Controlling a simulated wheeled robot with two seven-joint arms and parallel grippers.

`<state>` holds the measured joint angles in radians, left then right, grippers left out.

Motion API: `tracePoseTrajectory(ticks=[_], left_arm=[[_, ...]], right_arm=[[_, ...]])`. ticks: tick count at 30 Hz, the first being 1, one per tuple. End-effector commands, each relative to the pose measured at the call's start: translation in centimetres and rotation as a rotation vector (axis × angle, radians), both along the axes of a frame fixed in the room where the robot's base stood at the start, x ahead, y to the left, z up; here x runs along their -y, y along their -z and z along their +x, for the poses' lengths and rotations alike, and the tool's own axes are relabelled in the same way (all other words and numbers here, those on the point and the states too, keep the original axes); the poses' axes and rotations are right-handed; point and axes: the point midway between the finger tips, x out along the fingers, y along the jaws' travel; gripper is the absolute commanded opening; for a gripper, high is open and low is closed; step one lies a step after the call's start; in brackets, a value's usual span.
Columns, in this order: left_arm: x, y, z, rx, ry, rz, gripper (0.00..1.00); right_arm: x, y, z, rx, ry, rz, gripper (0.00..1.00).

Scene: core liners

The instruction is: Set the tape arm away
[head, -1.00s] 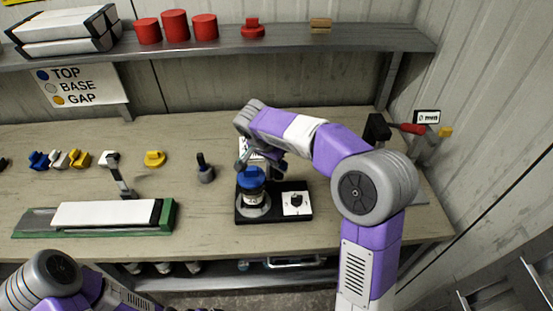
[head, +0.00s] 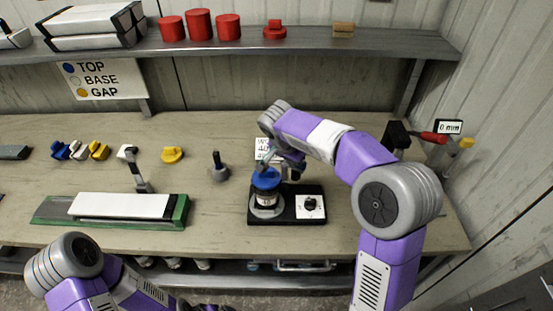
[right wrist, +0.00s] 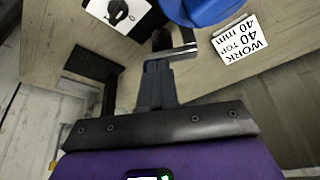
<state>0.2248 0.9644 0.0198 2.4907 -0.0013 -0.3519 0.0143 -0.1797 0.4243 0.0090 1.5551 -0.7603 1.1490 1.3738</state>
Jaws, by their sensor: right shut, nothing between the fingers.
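A black instrument base (head: 286,216) stands at mid bench with a blue-capped cylinder (head: 266,180) and a dial plate (head: 311,206). The blue cap (right wrist: 200,8) and dial plate (right wrist: 112,12) also show in the right wrist view. A short metal bar (right wrist: 172,53) with a dark knob lies by my fingertips there; I cannot tell whether it is the tape arm or whether they touch. My right gripper (head: 288,160) is shut and empty, just behind the cylinder; in the right wrist view, its fingers (right wrist: 156,85) are together. My left gripper is out of view; only its arm shows.
A green tray (head: 182,210) with a long white piece is at left. Yellow (head: 172,154) and grey (head: 219,170) pieces stand behind. A red-handled tool (head: 433,137) and "0 mm" display (head: 449,127) are at the right end.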

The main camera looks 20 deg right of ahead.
Motion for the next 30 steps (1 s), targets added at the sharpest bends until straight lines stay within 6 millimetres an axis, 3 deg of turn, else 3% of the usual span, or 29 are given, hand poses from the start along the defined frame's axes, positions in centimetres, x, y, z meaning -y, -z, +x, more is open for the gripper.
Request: tracePoseTrajectory(ticks=[5,9,12,19,24,30], left_arm=[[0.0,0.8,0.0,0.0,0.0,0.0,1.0],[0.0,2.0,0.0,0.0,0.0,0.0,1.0],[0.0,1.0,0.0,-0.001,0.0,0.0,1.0],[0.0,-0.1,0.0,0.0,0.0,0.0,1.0],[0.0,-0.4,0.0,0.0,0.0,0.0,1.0],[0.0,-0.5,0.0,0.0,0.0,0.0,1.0]], right_arm=[[-1.2,0.1,-0.6,0.002,-0.004,0.0,0.0],[-3.3,0.3,-1.9,0.002,-0.009,0.0,0.0],[-3.9,-2.6,-2.4,0.005,-0.004,0.001,0.0],[-5.2,-7.1,-3.7,0.003,-0.003,0.001,0.0],[-5.7,-8.9,-4.2,0.001,-0.003,0.001,0.0],[-5.8,-9.4,-4.4,0.001,-0.003,0.001,0.0]])
